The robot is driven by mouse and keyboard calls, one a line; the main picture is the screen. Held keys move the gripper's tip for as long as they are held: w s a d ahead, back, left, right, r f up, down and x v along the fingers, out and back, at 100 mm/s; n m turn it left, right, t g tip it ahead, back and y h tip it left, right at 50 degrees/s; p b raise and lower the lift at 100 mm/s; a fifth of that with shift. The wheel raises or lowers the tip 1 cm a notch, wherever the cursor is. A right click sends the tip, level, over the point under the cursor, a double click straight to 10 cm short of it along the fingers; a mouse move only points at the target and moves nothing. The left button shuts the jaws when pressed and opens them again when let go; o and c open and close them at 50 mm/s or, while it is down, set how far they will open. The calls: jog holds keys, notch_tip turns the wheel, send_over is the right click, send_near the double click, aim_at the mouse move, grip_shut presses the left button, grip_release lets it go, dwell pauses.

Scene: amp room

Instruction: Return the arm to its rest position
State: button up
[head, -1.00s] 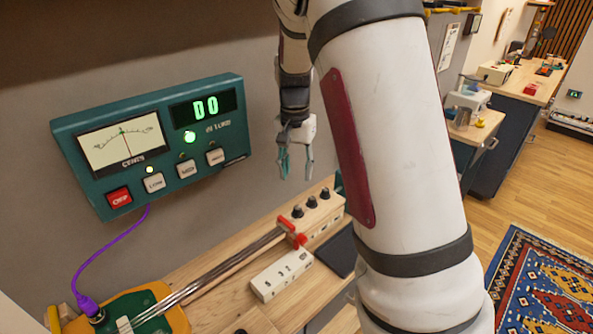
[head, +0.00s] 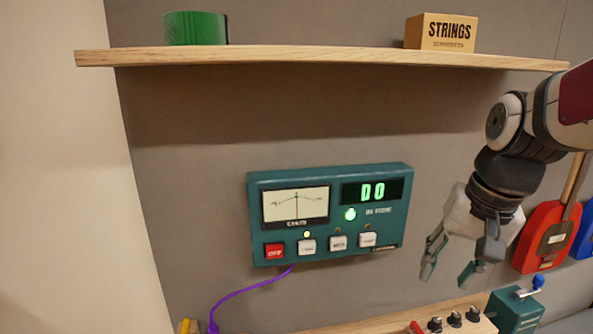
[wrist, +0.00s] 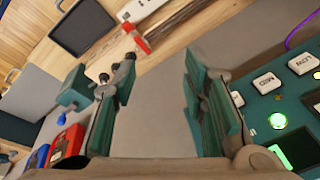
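My gripper (head: 448,266) hangs at the right in the head view, fingers pointing down, to the right of the green wall-mounted tuner box. In the wrist view its two teal-padded fingers (wrist: 160,105) stand apart with nothing between them, so it is open and empty. My arm comes in from the right edge of the head view. The tuner box (head: 327,215) shows "D0" on its lit display, with a green light on. Its right part also shows in the wrist view (wrist: 262,98), beside the right finger.
A shelf (head: 330,55) above holds a green roll (head: 194,28) and a STRINGS box (head: 440,32). Red and blue guitar-shaped items (head: 548,238) hang at the right. A teal crank box (head: 515,311) and knobs stand on the bench below. A purple cable (head: 245,291) runs from the tuner.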

jog(key=s+a+r+n+t, duration=0.1)
jog(key=s+a+n, duration=0.1)
jog(key=s, duration=0.4)
jog(key=s+a+r+n+t, duration=0.1)
jog(key=s+a+n, duration=0.1)
jog(key=s, duration=0.5)
jog(key=shift+a+n+t+h, duration=0.2)
jog(key=shift+n+t+h, duration=0.1)
jog(key=shift+n+h, duration=0.1)
dwell(1.1)
